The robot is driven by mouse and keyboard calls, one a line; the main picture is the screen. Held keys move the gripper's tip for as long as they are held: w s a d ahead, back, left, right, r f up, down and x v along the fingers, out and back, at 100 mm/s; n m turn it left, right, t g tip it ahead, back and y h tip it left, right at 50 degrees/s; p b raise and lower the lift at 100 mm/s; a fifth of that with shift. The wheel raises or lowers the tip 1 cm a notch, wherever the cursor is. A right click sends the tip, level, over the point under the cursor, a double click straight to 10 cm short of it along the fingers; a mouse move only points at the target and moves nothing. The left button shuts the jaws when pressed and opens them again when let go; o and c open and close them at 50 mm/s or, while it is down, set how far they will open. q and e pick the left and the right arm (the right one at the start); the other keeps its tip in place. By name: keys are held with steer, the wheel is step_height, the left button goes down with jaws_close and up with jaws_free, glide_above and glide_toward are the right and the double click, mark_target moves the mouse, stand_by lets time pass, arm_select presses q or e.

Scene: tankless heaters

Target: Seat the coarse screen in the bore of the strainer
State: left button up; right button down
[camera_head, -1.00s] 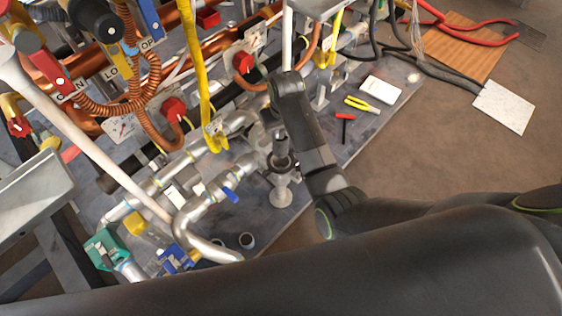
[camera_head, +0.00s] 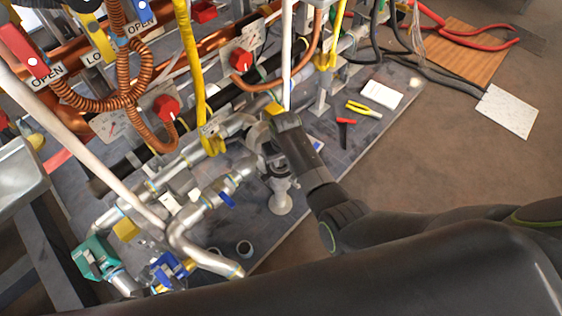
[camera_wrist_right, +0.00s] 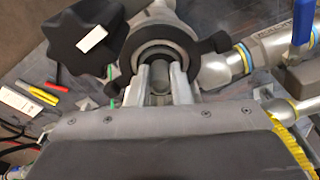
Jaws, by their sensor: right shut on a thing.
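My right gripper (camera_wrist_right: 161,88) is shut on a grey cylindrical piece (camera_wrist_right: 160,73), which looks like the coarse screen. In the right wrist view the two fingers reach to the round, dark-rimmed mouth of the strainer (camera_wrist_right: 124,62). The screen's visible part lies within the mouth's outline; how deep it sits I cannot tell. In the head view my right gripper (camera_head: 266,148) is over the strainer (camera_head: 280,196), which stands on the grey board; the wrist hides the screen. My left gripper is not in view.
A black lobed knob (camera_wrist_right: 85,42) is close beside the strainer mouth. A pipe with a blue-handled valve (camera_wrist_right: 302,22) adjoins it. Red (camera_head: 346,132) and yellow (camera_head: 363,108) tools and a white pad (camera_head: 382,94) lie on the board.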

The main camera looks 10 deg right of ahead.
steer(key=shift+f, duration=0.2)
steer(key=shift+f, duration=0.15)
steer(key=c, duration=1.3)
jaws_free()
